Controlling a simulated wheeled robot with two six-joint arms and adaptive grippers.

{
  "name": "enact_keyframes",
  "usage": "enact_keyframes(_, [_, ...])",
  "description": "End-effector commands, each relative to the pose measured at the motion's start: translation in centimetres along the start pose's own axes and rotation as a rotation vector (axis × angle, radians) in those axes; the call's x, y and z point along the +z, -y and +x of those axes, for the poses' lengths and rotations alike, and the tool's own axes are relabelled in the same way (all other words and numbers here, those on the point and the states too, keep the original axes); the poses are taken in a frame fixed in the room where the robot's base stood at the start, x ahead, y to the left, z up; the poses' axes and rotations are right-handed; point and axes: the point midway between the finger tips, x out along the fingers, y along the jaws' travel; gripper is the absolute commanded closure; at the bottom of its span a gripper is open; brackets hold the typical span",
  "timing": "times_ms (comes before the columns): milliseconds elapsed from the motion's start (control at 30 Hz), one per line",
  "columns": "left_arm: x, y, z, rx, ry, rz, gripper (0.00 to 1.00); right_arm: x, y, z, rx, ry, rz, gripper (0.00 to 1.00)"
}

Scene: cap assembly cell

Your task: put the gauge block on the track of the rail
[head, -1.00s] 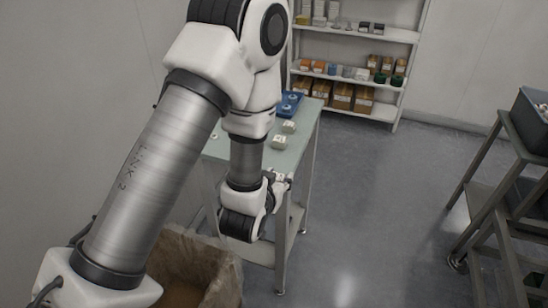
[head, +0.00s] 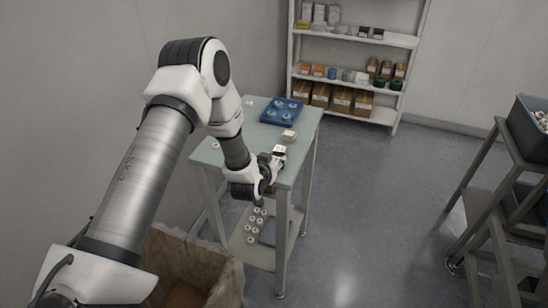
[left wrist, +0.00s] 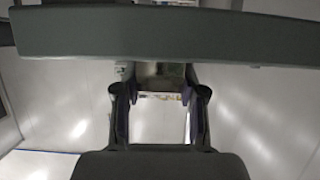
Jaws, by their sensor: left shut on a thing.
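My left gripper (head: 277,159) is at the near right edge of the green table and is shut on a small block. In the left wrist view the two fingers (left wrist: 160,100) stand on either side of a shiny metallic block, which I take for the gauge block (left wrist: 160,74). A small pale piece with a dark part (head: 279,150) shows right at the fingertips in the head view; I cannot tell whether it is the held block or a piece behind it. Another pale block (head: 289,135) sits just beyond it. I cannot make out which piece is the rail or its track. My right gripper is not in view.
The green table (head: 262,140) also bears a blue tray (head: 282,111) with round pieces at the back. Several white rings (head: 254,226) lie on the lower shelf. A brown bin (head: 190,262) stands at the near left. Open floor lies right of the table.

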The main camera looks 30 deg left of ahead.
Motion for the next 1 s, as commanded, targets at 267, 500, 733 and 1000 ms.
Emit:
enact_keyframes(267, [0.4, 0.0, 0.2, 0.000, -0.002, 0.000, 1.00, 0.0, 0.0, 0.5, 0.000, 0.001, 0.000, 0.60])
enact_keyframes(500, [0.4, 0.0, 0.2, 0.000, -0.001, -0.001, 0.34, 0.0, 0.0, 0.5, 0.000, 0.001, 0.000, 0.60])
enact_keyframes(733, [0.3, 0.0, 0.0, 0.000, -0.001, -0.001, 0.34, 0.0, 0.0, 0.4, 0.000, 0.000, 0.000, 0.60])
enact_keyframes(1000, [1.1, 0.7, -4.5, 0.000, 0.001, -0.006, 0.34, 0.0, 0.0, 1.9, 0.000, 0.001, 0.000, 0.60])
